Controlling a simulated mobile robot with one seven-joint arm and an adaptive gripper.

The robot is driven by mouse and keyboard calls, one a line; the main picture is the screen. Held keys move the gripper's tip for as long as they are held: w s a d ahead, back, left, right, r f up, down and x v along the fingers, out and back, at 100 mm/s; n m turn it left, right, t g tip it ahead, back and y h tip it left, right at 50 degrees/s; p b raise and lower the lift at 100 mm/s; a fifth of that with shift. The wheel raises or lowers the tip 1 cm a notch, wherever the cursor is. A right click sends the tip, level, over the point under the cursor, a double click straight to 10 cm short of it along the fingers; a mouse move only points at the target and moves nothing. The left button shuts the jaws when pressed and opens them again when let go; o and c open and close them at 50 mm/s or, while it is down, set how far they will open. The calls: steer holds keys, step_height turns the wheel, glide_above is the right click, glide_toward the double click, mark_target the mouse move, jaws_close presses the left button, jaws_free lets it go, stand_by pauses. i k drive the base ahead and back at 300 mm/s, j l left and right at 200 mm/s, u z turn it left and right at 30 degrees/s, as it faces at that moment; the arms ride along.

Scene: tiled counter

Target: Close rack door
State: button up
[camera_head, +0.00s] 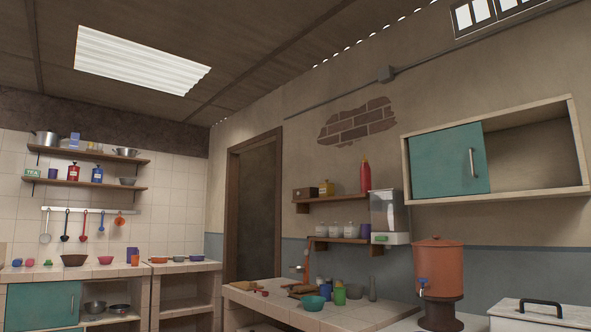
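A wall rack (417,200) with a pale frame hangs on the right wall. Its teal door (447,163) has a vertical metal handle (472,163) near its right edge. The door covers the left half of the rack. The right half is open, and the bare inside (530,159) shows with nothing in it. A second teal door (43,305) sits under the tiled counter at the lower left, beside an open bay with pots. I cannot tell from this view which door the task means. My gripper is not in view.
A terracotta water filter (438,268) stands below the wall rack. A white lidded box (540,315) is at the lower right. A tiled counter (340,318) with bowls and cups stands in the middle. Small shelves (340,198) hang left of the rack. Room in front of the rack looks free.

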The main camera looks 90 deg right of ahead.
mark_target(452, 161)
steer(key=j+z, duration=0.1)
steer(key=z, duration=3.15)
